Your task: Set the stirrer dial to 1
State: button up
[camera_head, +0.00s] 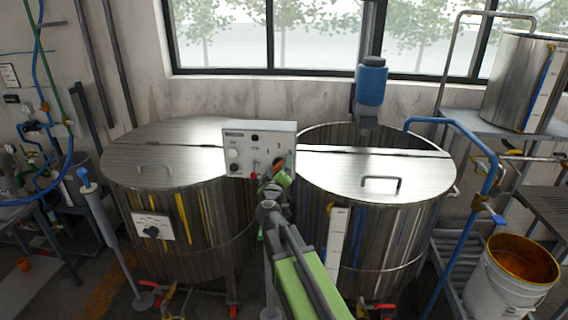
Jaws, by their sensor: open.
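The stirrer control panel (259,150) is a pale grey box between the two steel tanks. It carries a label plate, a dark round button, pale knobs on the left, a red-tipped switch near the bottom middle and small numerals on the right. The dial on its right side is mostly hidden behind my gripper (279,170), so I cannot read its setting. My gripper is open at the panel's lower right. I cannot tell whether its fingers touch the dial. My green and grey arm reaches up to it from the bottom of the view.
A left tank (185,215) and a right tank (400,225) with handled lids flank the panel. A blue stirrer motor (371,82) stands above the right tank. A blue pipe (487,190) and a white bucket (508,285) are at right. A grey post (97,215) stands left.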

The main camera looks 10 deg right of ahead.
jog(key=shift+w, duration=0.25)
jog(key=shift+r, duration=0.1)
